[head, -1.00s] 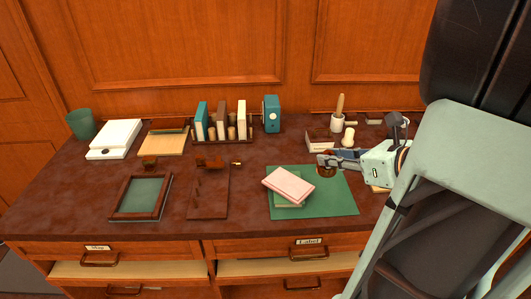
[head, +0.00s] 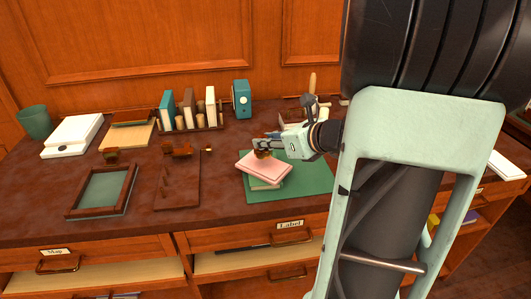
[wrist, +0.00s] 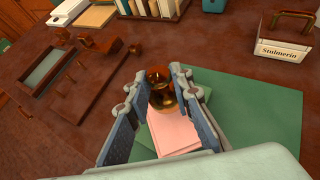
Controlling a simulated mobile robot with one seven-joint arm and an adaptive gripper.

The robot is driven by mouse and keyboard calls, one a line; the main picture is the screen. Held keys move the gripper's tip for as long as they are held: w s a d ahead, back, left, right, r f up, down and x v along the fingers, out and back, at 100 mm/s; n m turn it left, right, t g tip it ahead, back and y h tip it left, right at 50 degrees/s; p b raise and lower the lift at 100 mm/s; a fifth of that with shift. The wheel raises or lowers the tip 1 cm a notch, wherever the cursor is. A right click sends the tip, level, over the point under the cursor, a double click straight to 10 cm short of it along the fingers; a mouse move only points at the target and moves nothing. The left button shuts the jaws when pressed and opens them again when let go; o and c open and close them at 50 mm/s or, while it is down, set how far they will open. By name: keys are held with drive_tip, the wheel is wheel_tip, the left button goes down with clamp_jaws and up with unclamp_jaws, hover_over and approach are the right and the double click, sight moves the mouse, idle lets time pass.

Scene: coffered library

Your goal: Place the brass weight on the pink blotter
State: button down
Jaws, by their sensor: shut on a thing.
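The brass weight (wrist: 160,92) is a small rounded, dark gold piece held between the two fingers of my gripper (wrist: 158,84). In the head view my gripper (head: 262,146) reaches in from the right, shut on the brass weight (head: 263,154), over the far part of the pink blotter (head: 262,168). The pink blotter lies on a green book-like block on the green mat (head: 312,180). In the wrist view the pink blotter (wrist: 172,137) shows between and below my fingers, partly hidden. I cannot tell whether the weight touches it.
A dark wooden board (head: 177,192) and a framed green tray (head: 103,190) lie to the left. A book rack (head: 190,128) and a teal box (head: 241,98) stand behind.

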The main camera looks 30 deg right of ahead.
sight(268, 150)
drive_tip(key=shift+f+b, duration=0.85)
drive_tip(key=shift+f, duration=0.5)
drive_tip(key=shift+f, duration=0.15)
drive_tip(key=c, duration=2.2)
unclamp_jaws()
drive_tip(key=shift+f, duration=0.15)
drive_tip(key=o, duration=0.5)
